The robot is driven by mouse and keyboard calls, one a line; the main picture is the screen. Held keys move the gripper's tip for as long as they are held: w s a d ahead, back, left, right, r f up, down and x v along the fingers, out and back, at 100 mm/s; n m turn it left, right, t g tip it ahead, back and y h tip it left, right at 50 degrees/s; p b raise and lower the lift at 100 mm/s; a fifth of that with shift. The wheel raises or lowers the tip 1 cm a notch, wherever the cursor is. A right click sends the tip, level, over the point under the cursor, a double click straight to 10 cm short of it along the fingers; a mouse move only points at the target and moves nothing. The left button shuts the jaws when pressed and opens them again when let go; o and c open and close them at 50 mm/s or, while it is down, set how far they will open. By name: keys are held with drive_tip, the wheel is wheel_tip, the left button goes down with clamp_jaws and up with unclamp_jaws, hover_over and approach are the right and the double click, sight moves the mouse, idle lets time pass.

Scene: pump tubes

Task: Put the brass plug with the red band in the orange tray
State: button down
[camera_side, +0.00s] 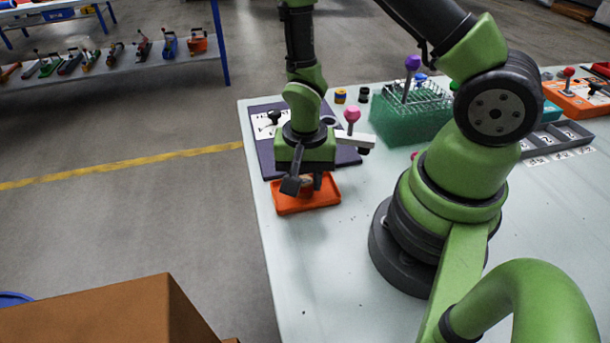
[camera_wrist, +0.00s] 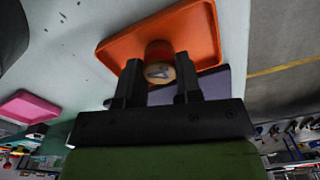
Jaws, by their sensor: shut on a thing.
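The orange tray (camera_side: 328,196) lies near the left edge of the table in the side view. It also shows in the wrist view (camera_wrist: 200,25). My gripper (camera_side: 303,186) is low over the tray, pointing down. In the wrist view my gripper (camera_wrist: 158,80) is shut on a brass-coloured plug (camera_wrist: 159,71) with a mark on its end face. The plug is over the tray's area in that view. I cannot tell whether it touches the tray floor.
A dark board (camera_side: 262,150) with a white label lies right behind the tray. A green rack (camera_side: 400,125) holding tubes stands further right. Two small caps or plugs, one yellow and blue (camera_side: 340,96) and one dark (camera_side: 364,94), stand at the back. A grey numbered holder (camera_side: 555,138) is at right.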

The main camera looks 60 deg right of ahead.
drive_tip(key=c, duration=0.8)
unclamp_jaws()
drive_tip(key=shift+f, duration=0.1)
wheel_tip(320, 180, up, 12)
wheel_tip(320, 180, up, 11)
drive_tip(key=n+t, duration=0.4)
hover_over(305, 181)
drive_tip(key=s+a, duration=0.1)
drive_tip(key=s, duration=0.1)
drive_tip(key=shift+s+a+r+n+t+y, duration=0.35)
drive_tip(key=shift+s+r+n+t, duration=0.25)
drive_tip(key=shift+s+r, duration=0.4)
drive_tip(key=shift+s+a+r+n+t+y, duration=0.4)
drive_tip(key=shift+s+r+n, duration=0.35)
drive_tip(key=shift+s+r, duration=0.25)
drive_tip(key=shift+s+a+r+n+t+y, duration=0.3)
drive_tip(key=shift+s+r+n+t, duration=0.35)
drive_tip(key=shift+s+r, duration=0.35)
